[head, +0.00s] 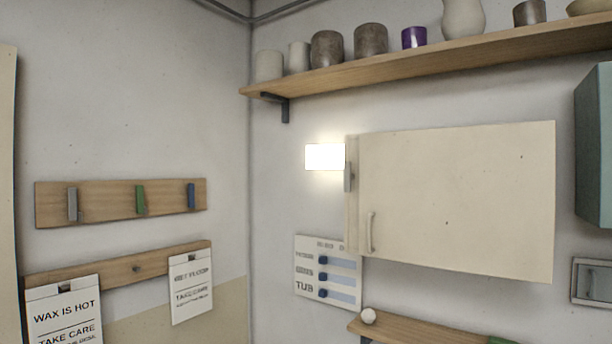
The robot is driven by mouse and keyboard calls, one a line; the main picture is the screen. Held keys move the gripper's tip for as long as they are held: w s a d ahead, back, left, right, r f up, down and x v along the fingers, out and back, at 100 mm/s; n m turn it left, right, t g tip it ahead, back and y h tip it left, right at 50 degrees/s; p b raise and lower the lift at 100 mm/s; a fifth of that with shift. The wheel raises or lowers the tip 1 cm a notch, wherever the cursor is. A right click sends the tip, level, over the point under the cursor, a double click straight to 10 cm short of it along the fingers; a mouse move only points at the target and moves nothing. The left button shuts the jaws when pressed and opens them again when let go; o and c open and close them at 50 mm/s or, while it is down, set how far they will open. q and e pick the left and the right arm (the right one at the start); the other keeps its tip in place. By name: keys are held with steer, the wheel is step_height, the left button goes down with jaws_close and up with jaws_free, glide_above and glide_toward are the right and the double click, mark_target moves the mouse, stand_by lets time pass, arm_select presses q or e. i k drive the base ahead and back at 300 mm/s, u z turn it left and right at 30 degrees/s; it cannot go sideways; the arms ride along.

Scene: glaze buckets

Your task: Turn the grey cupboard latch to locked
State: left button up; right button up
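A cream cupboard (460,200) hangs on the right wall with its door closed. A small grey upright piece (348,178), which looks like the latch, sits at the cupboard's upper left edge, just under and right of a glowing white panel (325,157). It stands about vertical; I cannot tell from this view whether that is locked. A pale vertical handle (371,232) is on the lower left of the door. Neither of my grippers is in view.
A wooden shelf (430,66) with several pots runs above the cupboard. A lower shelf (410,328) carries a white ball (368,316). A teal cabinet (594,145) and a grey wall box (594,281) are at right. A hook rail (110,204) is on the left wall.

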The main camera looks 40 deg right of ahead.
mark_target(347, 164)
steer(key=z, duration=0.6)
steer(key=i, duration=1.35)
steer(key=z, duration=1.2)
